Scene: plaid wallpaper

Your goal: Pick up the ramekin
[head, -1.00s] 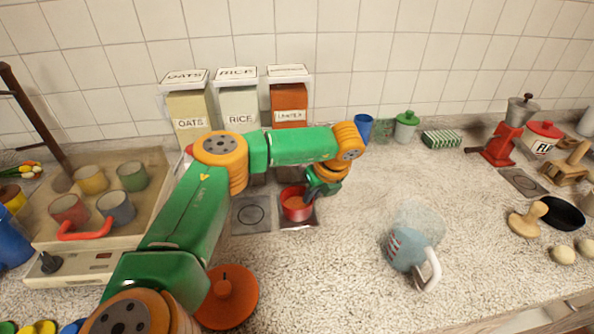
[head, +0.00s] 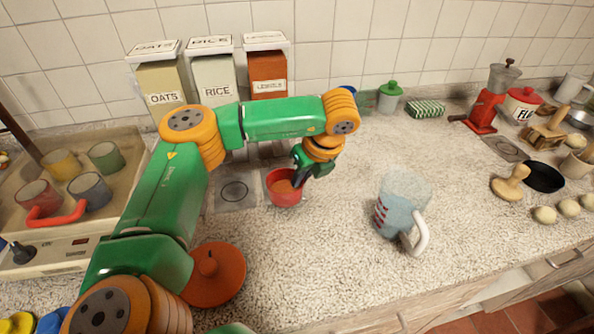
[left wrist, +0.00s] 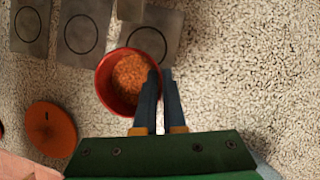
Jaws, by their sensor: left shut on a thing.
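The ramekin is a small red round bowl (head: 283,197) with orange lentil-like contents, seen in the head view in front of the canisters. In the left wrist view the ramekin (left wrist: 103,92) sits against my fingertips and covers part of a grey square mat with a ring (left wrist: 150,38). My left gripper (head: 298,182) is shut on the ramekin's right wall. In the left wrist view its two dark fingers (left wrist: 160,78) pinch the rim. The ramekin looks upright and seems raised off the mat. My right gripper is in neither view.
A measuring jug (head: 395,207) stands to the right, an orange-red lid (head: 222,278) nearer me. The counter's middle front is clear.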

